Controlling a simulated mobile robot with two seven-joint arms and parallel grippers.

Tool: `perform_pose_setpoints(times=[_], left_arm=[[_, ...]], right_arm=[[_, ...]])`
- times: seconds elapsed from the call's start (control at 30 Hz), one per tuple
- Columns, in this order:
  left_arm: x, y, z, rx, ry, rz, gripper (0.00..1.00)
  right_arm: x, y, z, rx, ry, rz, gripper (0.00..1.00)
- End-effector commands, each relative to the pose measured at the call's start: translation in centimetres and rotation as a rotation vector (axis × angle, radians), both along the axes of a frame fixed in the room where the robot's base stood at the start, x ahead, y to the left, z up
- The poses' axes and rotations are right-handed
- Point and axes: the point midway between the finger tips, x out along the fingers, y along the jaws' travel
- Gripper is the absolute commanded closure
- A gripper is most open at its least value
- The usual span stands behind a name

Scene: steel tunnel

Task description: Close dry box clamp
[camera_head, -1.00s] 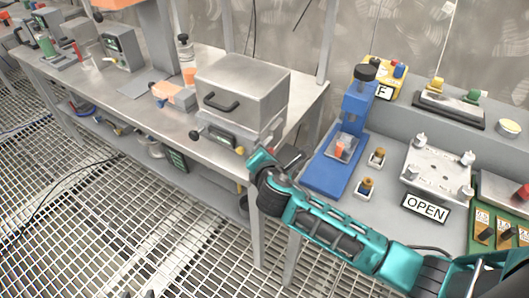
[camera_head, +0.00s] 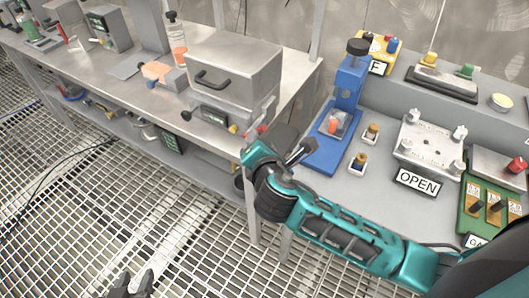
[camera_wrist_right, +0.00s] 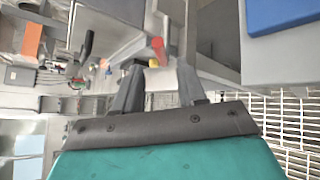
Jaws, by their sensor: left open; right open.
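The grey metal dry box (camera_head: 236,62), with a black front handle (camera_head: 212,80), stands on the left bench. A small red-tipped part (camera_head: 262,129), perhaps the clamp, shows at its lower right corner, partly hidden by my right arm. In the right wrist view a red-ended part (camera_wrist_right: 158,48) lies just beyond my right gripper (camera_wrist_right: 160,66), in line with the gap between its fingers; I cannot tell whether they touch. The right gripper is open, with a pale surface showing between its fingers. My left gripper (camera_head: 131,284) is open and empty, low over the grated floor.
A blue press (camera_head: 350,75), an OPEN sign (camera_head: 417,181) and a clamping plate (camera_head: 428,144) stand on the right bench. A bench leg (camera_head: 253,215) is below my right wrist.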

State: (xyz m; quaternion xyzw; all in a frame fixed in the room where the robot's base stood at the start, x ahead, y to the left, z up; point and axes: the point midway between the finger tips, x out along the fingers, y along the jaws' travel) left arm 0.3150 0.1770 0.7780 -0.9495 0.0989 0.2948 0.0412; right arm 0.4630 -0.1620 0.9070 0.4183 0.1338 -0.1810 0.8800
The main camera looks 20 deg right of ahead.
Motion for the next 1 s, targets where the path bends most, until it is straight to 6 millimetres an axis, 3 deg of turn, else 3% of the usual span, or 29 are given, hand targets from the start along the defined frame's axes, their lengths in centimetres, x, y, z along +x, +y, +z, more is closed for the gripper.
perform_pose_setpoints(times=[0.2,0.43,0.67,0.87,1.0], left_arm=[[0.0,0.0,0.0,0.0,0.0,0.0,0.57],[0.0,0.0,0.0,0.001,0.0,-0.001,0.57],[0.0,0.0,0.0,0.001,0.0,-0.001,0.57],[0.0,0.0,-0.5,0.001,0.001,-0.001,0.57],[0.0,0.1,-1.7,0.001,0.003,-0.001,0.57]], right_arm=[[-3.6,0.8,1.5,0.0,0.001,0.001,0.59],[-4.9,1.1,2.1,-0.001,0.0,-0.001,0.59],[-4.9,1.1,2.1,-0.001,0.0,-0.001,0.59],[-3.9,0.4,2.0,-0.03,-0.041,0.028,0.77],[-1.3,-1.4,2.0,-0.122,-0.16,0.13,0.91]])
